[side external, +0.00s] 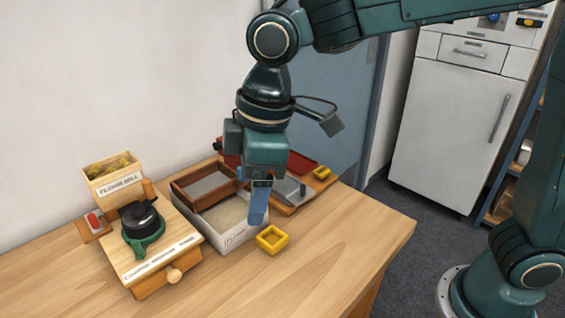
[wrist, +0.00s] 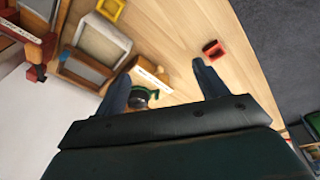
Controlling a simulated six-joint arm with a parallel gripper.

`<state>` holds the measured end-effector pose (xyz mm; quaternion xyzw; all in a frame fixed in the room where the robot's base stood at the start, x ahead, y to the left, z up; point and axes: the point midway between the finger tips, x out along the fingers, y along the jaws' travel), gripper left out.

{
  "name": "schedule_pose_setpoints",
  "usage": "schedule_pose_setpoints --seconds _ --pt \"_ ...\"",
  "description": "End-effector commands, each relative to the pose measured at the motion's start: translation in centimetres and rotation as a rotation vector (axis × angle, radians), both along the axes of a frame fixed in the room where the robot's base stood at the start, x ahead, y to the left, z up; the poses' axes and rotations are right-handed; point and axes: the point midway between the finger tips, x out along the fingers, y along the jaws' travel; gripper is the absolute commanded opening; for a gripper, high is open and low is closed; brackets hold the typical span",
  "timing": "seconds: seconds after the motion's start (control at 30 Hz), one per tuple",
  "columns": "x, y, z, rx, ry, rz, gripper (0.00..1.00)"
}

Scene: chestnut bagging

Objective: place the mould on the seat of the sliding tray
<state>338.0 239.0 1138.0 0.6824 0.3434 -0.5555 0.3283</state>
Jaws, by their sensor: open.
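The mould appears to be the yellow square open frame (side external: 272,239), flat on the table beside the white box; it also shows at the top of the wrist view (wrist: 110,8). The sliding tray appears to be the wooden drawer-like part with a round knob (side external: 174,273) on the labelled wooden press (side external: 130,262) at left. No seat can be made out. My gripper (side external: 256,221) points down, above the right side of the white box and left of the mould. In the wrist view its blue fingers (wrist: 160,70) are wide apart with nothing held between them.
A white box (side external: 230,238) with a wooden frame (side external: 202,183) stands between press and mould. A flour mill box (side external: 113,180) is behind the press. A second yellow piece (side external: 322,172) lies further back. A small red piece (wrist: 212,48) lies near the table edge. The right front table is clear.

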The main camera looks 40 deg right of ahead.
Motion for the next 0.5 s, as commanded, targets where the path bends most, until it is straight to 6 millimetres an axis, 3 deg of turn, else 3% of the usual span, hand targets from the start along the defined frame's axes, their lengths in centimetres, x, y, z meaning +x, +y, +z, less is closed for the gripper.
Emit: schedule_pose_setpoints --seconds 0.03,0.2,0.5 --pt "-0.3 -1.9 0.8 0.013 -0.014 -0.051 0.72" --pt "-1.8 -7.2 2.4 0.051 -0.050 -0.212 0.72" --pt "-6.2 -15.2 3.5 0.114 -0.121 -0.492 0.72"
